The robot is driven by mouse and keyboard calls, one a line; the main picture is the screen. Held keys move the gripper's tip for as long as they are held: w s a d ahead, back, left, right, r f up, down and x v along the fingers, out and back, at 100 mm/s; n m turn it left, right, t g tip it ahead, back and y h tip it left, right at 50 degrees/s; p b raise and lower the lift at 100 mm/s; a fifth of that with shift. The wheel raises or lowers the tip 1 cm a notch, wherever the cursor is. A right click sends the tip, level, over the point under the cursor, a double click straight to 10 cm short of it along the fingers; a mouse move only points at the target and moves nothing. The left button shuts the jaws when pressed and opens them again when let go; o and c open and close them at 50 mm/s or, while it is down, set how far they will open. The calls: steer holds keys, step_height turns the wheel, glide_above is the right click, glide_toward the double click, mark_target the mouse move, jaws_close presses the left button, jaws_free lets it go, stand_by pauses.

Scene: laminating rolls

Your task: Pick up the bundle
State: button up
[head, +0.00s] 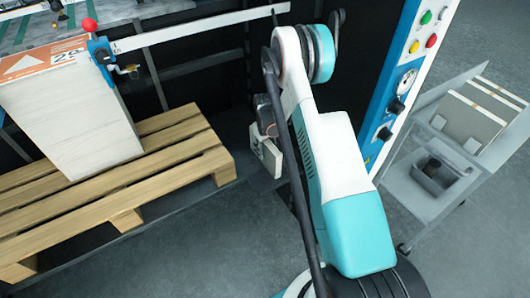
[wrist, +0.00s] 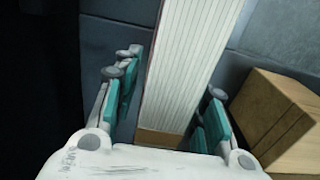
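In the head view a grey banded stack (head: 476,118) that looks like a bundle lies on the cart at the right. My gripper (head: 264,158) hangs left of my arm, partly hidden by it and well apart from that stack. In the wrist view my gripper (wrist: 168,108) is open, with its teal pads spread. A white, finely lined block (wrist: 190,55) shows between the fingers, with a visible gap on each side. I cannot tell how far beyond the fingertips it is, or whether it is the tall white paper stack (head: 72,112) of the head view.
The paper stack stands on a wooden pallet (head: 110,185) at the left. A blue and white machine post (head: 405,85) with buttons rises between my arm and the grey cart (head: 418,195). A brown block (wrist: 275,115) is at the right in the wrist view. Grey floor (head: 200,255) is clear in front.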

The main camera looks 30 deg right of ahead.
jaws_close()
steer(key=shift+r, duration=0.1)
